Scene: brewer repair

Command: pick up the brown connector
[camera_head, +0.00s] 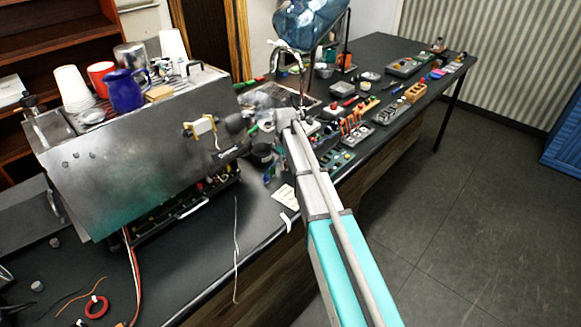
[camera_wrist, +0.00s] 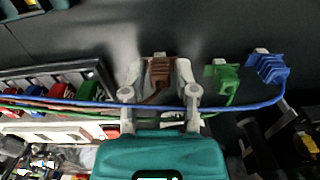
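In the wrist view the brown connector (camera_wrist: 161,73) lies between the two grey fingertips of my gripper (camera_wrist: 161,78). A brown wire runs from it toward the gripper body. The fingers stand close at both its sides; whether they press on it cannot be told. A green connector (camera_wrist: 222,75) and a blue connector (camera_wrist: 268,68) lie in a row to its right, each with its own wire. In the head view my arm reaches over the workbench, and the brown connector cannot be made out there.
Blue and green wires cross the fingers in the wrist view. A tray (camera_wrist: 104,75) with coloured parts lies left of the fingers. In the head view the brewer (camera_head: 130,165) stands left of my arm. Several tools and trays crowd the dark workbench (camera_head: 375,48) on the right.

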